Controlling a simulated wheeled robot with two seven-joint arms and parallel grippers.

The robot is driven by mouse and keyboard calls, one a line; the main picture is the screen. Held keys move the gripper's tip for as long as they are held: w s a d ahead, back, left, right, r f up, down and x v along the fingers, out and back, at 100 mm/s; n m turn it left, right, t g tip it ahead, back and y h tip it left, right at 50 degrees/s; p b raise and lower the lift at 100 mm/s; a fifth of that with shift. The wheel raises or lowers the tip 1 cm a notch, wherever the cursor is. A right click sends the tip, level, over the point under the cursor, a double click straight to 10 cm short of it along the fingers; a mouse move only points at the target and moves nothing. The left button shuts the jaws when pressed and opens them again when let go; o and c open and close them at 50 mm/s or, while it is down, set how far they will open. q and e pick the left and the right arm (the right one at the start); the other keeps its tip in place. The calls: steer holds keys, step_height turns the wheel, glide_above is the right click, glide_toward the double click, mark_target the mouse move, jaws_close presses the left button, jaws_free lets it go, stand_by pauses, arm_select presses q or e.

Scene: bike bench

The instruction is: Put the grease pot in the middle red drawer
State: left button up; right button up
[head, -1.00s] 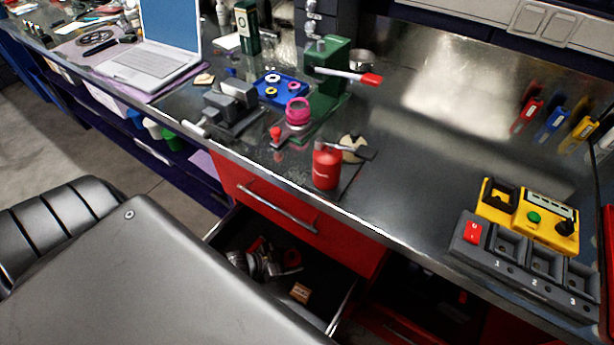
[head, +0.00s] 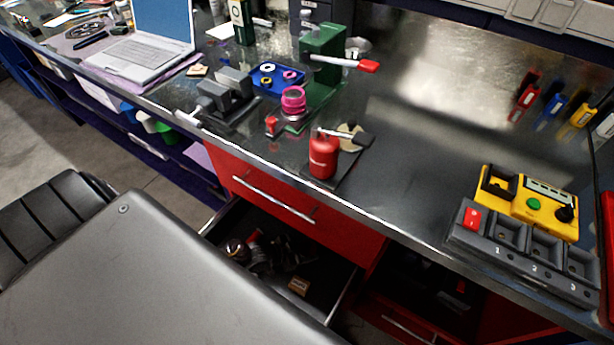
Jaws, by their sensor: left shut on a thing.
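The likely grease pot, a small clear jar with a pink lid (head: 293,103), stands upright on the bench beside the green vise-like stand (head: 322,45). The red drawer unit has a closed top drawer (head: 270,200). Below it, a drawer (head: 345,300) is pulled out, with its dark inside showing. It holds a small box (head: 299,286), a round jar-like thing (head: 237,250) and dark metallic clutter. My left arm (head: 160,275) fills the lower left and covers the drawer's front. I cannot make out my left fingertips or what they hold. My right gripper does not show.
A grey vise (head: 225,90), a blue tray (head: 277,78) and a laptop (head: 150,45) lie further left. A yellow control box (head: 528,203) sits right. The bench middle right is clear.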

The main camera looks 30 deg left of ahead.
arm_select(q)
steer(key=shift+f, duration=0.15)
steer(key=o, duration=1.2)
steer(key=shift+o, duration=0.8)
steer(key=shift+r, duration=0.25)
steer(key=p+v, duration=0.1)
steer(key=v, duration=1.1)
steer(key=shift+p, duration=0.4)
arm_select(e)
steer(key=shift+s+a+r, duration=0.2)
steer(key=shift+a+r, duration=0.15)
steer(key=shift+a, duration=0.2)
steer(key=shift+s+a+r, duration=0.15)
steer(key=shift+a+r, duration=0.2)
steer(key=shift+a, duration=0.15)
arm_select(q)
steer(key=shift+f, duration=0.2)
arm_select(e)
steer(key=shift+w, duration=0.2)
